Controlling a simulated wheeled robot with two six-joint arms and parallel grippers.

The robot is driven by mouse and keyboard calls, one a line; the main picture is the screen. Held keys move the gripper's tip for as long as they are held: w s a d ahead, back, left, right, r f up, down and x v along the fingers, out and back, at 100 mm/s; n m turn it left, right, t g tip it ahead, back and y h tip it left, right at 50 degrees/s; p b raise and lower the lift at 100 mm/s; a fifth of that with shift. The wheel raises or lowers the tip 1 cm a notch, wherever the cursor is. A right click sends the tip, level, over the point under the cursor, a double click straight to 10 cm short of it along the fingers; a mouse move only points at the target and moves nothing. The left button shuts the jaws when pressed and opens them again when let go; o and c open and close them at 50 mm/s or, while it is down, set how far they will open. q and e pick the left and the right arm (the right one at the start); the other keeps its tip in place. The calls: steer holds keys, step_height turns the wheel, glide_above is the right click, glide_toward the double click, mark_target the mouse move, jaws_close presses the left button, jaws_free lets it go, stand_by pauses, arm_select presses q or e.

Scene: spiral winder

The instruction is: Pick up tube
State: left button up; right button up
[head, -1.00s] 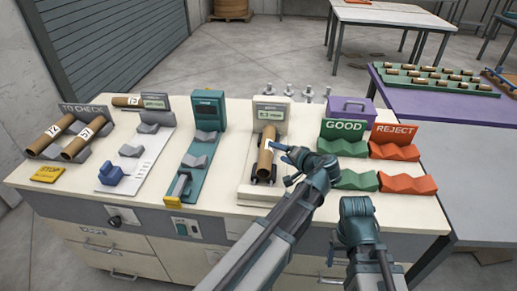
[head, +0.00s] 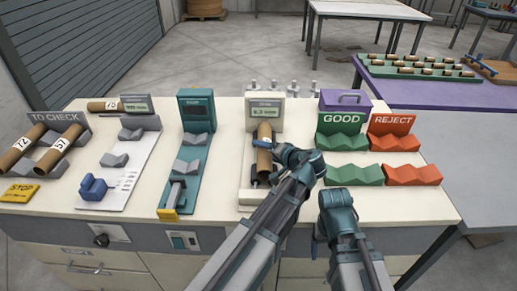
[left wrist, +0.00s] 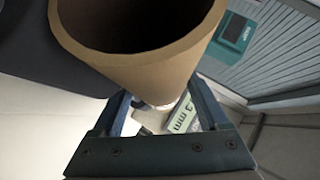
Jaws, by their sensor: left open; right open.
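My left gripper (head: 284,153) is at the tube's right side, open. In the left wrist view the tube (left wrist: 140,58) shows its open end up close, between or just before the open fingers of my left gripper (left wrist: 155,108); whether they touch it is unclear. My right gripper (head: 337,200) is empty, low in front of the GOOD rack, its fingertips hard to make out. Tubes 12 (head: 22,150) and 57 (head: 58,152) lie on the TO CHECK rack (head: 75,135).
Another tube (head: 103,106) lies at the back left station. The teal station (head: 190,165) stands left of the gauge. The GOOD rack (head: 345,143) and REJECT rack (head: 395,143) are empty on the right. A purple box (head: 348,103) sits behind them.

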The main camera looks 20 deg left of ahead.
arm_select(q)
steer(key=shift+s+d+r, duration=0.1)
steer(key=shift+d, duration=0.05)
jaws_close()
steer(key=shift+r, duration=0.1)
